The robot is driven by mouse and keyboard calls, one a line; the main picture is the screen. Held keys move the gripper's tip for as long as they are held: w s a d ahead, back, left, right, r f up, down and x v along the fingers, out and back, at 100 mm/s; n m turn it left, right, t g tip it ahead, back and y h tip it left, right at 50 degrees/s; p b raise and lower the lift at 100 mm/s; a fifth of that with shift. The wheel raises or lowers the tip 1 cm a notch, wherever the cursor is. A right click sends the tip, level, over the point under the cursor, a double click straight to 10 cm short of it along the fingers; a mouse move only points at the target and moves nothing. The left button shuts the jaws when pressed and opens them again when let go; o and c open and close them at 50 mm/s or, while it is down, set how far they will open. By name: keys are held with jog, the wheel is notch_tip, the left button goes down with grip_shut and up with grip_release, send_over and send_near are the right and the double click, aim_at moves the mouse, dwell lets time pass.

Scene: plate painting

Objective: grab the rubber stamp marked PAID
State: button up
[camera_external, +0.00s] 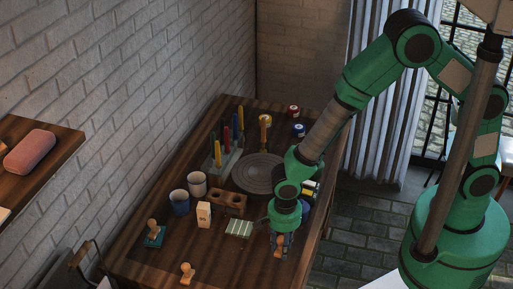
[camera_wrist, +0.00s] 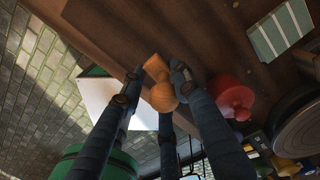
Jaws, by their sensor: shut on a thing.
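My gripper (camera_external: 280,243) is shut on a wooden rubber stamp (camera_external: 278,253) near the table's right front edge. In the wrist view, my gripper (camera_wrist: 152,84) has its dark fingers around the stamp (camera_wrist: 162,97), whose round knob faces the camera. No PAID marking is readable on it; its underside is hidden. I cannot tell whether it touches the table. A second wooden stamp (camera_external: 186,269) stands at the front of the table. A third (camera_external: 153,228) stands on a dark green pad (camera_external: 154,241) at the left. I cannot read any marking on these either.
In the wrist view, a red rounded object (camera_wrist: 232,98) is close right of the fingers. The table's front middle is mostly clear.

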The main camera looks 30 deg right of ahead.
jog(key=shift+s+d, duration=0.4)
jog(key=shift+d, duration=0.4)
